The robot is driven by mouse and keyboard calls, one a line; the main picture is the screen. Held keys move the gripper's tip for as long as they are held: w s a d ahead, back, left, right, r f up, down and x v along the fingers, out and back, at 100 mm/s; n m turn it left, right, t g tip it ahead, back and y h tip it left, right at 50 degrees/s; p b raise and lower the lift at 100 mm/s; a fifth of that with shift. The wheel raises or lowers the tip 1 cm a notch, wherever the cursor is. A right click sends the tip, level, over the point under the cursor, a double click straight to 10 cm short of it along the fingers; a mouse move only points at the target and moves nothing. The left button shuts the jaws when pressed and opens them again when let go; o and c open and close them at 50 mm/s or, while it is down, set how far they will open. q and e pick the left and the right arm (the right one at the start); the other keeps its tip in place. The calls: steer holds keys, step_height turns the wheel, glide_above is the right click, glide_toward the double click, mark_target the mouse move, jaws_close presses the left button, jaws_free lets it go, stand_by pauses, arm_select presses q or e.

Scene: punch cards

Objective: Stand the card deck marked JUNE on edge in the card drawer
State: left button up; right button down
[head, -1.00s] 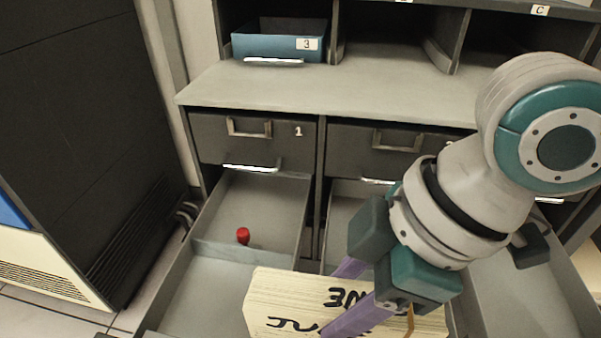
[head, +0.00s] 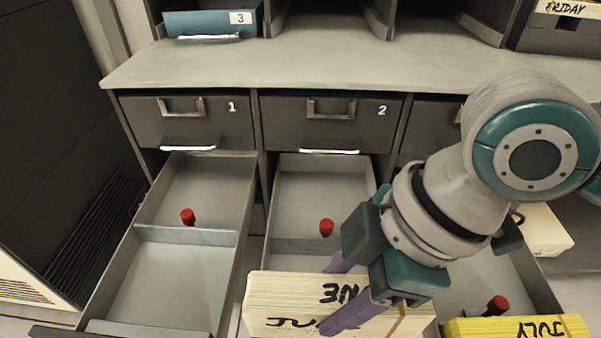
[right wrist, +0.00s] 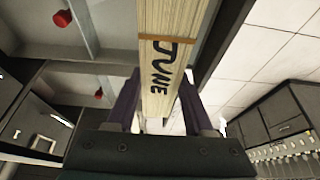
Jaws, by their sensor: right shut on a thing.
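My right gripper (head: 329,297) has its purple fingers closed on the cream card deck marked JUNE (head: 275,290). The deck's lettering appears upside down in the head view, and a brown band crosses it near one end. The deck is held in front of and above the open drawers, at the bottom of the head view. In the right wrist view the JUNE deck (right wrist: 160,65) stands between the two fingers. Open drawers sit under the counter: drawer 1 (head: 175,275), drawer 2 (head: 300,180) and a third, partly hidden by my right arm. My left gripper is not in view.
Drawers 1 and 2 have cross dividers; red knobs show in drawer 1 (head: 187,216), drawer 2 (head: 326,228) and the right drawer (head: 497,305). A yellow-edged JULY deck (head: 480,328) and another cream deck (head: 542,232) are at the right. A blue bin 3 (head: 210,20) sits above.

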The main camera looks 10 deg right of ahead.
steer(key=shift+f+b, duration=1.5)
steer(key=shift+f, duration=0.9)
steer(key=shift+f, duration=0.2)
steer(key=shift+f+b, duration=1.6)
steer(key=shift+f, duration=0.55)
steer(key=shift+c, duration=2.2)
jaws_free()
steer(key=shift+o, duration=1.2)
